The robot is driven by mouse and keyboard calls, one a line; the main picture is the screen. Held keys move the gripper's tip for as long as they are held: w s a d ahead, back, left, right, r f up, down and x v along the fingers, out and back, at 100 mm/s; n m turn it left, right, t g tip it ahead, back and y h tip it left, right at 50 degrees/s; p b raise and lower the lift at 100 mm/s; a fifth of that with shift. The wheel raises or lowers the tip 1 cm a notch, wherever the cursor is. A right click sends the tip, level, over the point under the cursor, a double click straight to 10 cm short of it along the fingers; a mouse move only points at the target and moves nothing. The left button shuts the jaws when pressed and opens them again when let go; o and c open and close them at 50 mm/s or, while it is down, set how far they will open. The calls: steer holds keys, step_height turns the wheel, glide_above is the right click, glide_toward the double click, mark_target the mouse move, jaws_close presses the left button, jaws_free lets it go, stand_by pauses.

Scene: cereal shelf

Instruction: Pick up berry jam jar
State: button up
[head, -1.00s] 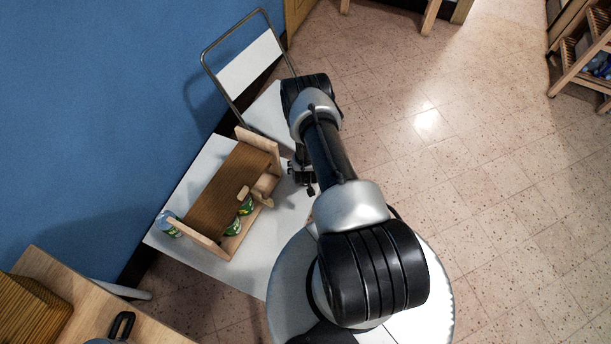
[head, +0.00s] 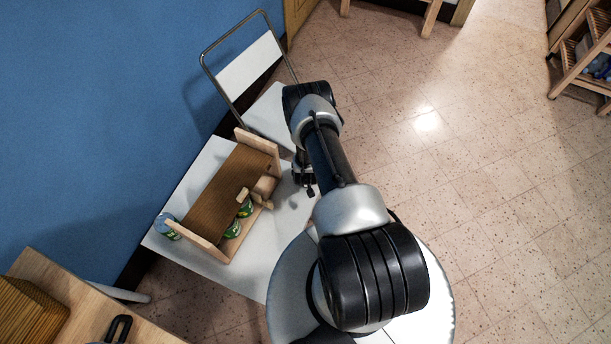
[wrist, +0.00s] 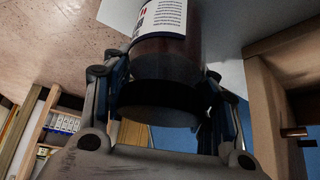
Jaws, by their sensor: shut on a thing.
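The jar (wrist: 165,48) has dark reddish contents, a white label with printed text and a dark end facing the camera. It sits between the two fingers of my gripper (wrist: 167,85) in the wrist view, and the fingers are shut on it from both sides. The label's front and the jar's far end are cut off or turned away. In the head view my gripper (head: 306,178) is over the right part of the white table (head: 210,155), beside the wooden shelf (head: 225,185). My arm hides the held jar there.
Green-labelled cans (head: 233,229) stand in the shelf's lower front. Another can (head: 169,226) stands at the shelf's left outer end. A white chair (head: 250,70) is behind the table. A wooden counter (head: 90,310) is at lower left.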

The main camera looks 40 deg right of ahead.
steer(key=c, duration=0.5)
steer(key=shift+c, duration=0.3)
steer(key=shift+r, duration=0.15)
